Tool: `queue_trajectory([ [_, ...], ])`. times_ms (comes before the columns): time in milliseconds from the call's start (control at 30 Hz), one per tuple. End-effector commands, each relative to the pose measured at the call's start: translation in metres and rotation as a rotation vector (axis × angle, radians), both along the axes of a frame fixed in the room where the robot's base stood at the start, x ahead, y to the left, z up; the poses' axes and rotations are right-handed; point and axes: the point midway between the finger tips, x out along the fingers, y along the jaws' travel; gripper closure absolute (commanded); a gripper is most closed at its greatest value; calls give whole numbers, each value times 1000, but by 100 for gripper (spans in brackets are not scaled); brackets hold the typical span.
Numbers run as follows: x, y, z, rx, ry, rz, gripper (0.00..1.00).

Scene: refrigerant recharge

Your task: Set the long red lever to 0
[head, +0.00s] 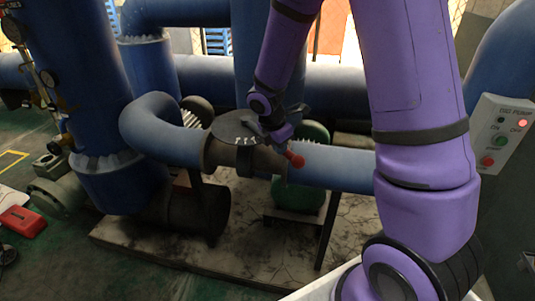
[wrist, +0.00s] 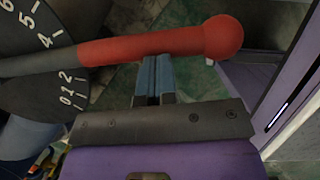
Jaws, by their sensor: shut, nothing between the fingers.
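The long red lever (wrist: 150,45) crosses the upper part of the wrist view, with a grey shaft at left and a round red knob at right. It passes over the dark numbered dial (wrist: 72,88) between the 2 and the 4; the 0 mark lies below the lever in that view. In the head view the dial (head: 237,124) sits on the blue pipe, and the lever's red end (head: 295,159) points toward the lower right. My gripper (wrist: 157,62) is shut and empty, its blue fingertips at the lever's lower edge; I cannot tell whether they touch.
A blue pipe (head: 335,168) runs right from the valve, and a thick blue column (head: 75,85) stands at left. A control box (head: 502,133) with lit buttons is at right. A red case (head: 22,221) lies on the floor at left.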

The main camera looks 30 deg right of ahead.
Motion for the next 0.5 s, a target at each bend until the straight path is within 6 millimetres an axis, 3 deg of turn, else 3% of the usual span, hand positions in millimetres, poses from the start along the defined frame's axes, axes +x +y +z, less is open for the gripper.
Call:
queue_trajectory([
  [100,1,-28,-1,-1,4,92,100],
  [500,22,-94,-1,0,2,397,100],
])
